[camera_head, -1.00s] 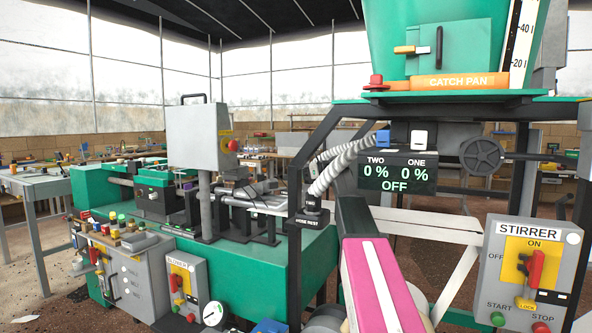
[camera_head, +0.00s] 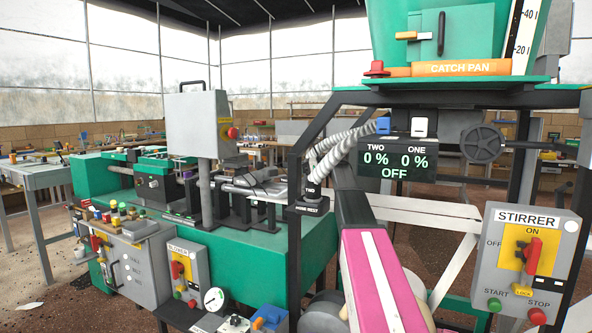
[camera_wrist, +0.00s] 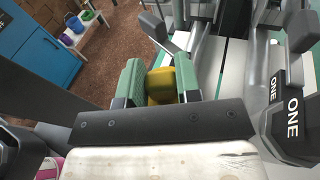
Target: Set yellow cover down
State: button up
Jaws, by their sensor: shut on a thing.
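My gripper (camera_wrist: 159,68) shows in the wrist view, its two green fingers shut on the yellow cover (camera_wrist: 161,88). Only part of the cover shows between the fingers; the rest is hidden by the fingers and the dark gripper bar. I cannot tell whether the cover touches anything below. In the head view my gripper and the cover are not visible.
In the wrist view, grey metal parts and a dark piece marked ONE (camera_wrist: 292,105) stand close on the right. A blue cabinet (camera_wrist: 35,45) is at upper left. In the head view, a STIRRER panel (camera_head: 487,262) stands at right and the green machine bench (camera_head: 255,255) at left.

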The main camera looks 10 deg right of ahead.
jog(key=shift+f, duration=0.3)
jog(key=o, duration=1)
jog(key=shift+d, duration=0.15)
